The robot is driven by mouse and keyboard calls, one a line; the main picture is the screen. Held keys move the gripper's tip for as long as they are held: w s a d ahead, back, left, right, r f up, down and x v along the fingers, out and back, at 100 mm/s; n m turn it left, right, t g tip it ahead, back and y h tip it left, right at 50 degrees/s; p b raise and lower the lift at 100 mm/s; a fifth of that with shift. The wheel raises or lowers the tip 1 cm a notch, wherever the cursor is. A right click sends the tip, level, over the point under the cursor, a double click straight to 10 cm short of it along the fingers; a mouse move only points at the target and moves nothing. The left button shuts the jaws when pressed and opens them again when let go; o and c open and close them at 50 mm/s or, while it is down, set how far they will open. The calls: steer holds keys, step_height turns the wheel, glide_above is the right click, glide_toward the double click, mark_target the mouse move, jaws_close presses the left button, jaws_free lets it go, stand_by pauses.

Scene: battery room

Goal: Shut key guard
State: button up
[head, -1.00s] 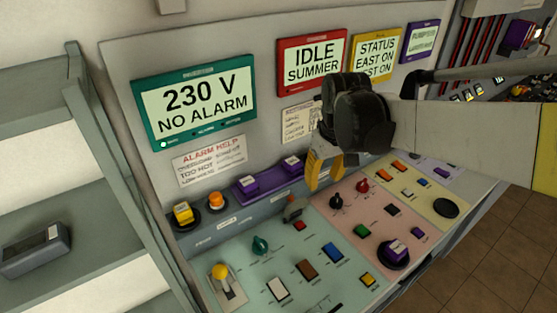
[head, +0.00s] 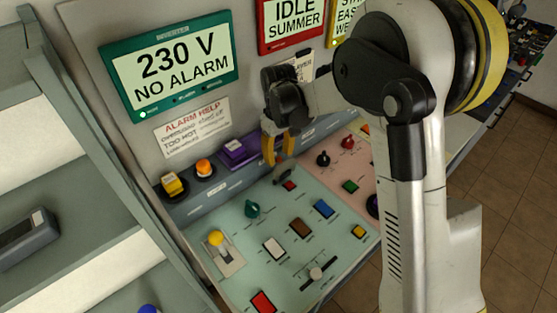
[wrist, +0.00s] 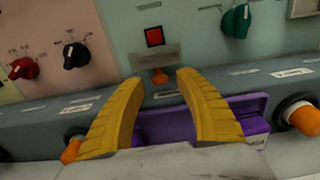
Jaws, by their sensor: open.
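The key guard appears to be a small grey flap (wrist: 143,56) over an orange key (wrist: 159,76), beside a red square button (wrist: 154,37) in the wrist view. The flap looks raised, but its exact angle is hard to tell. In the head view the grey flap (head: 286,172) is small and partly hidden by my gripper (head: 279,160). My gripper is open, pointing down at the panel. In the wrist view its yellow fingers (wrist: 160,84) stand apart on either side of the key, with nothing between them. I cannot tell whether they touch the flap.
A purple housing (wrist: 165,122) lies below the fingers in the wrist view. An orange button (head: 203,167) and a yellow button (head: 172,184) stand to the left. A green knob (head: 252,208) and a yellow-tipped lever (head: 216,238) are on the green panel. A shelf (head: 75,225) stands at left.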

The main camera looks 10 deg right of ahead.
steer(key=shift+f, duration=0.7)
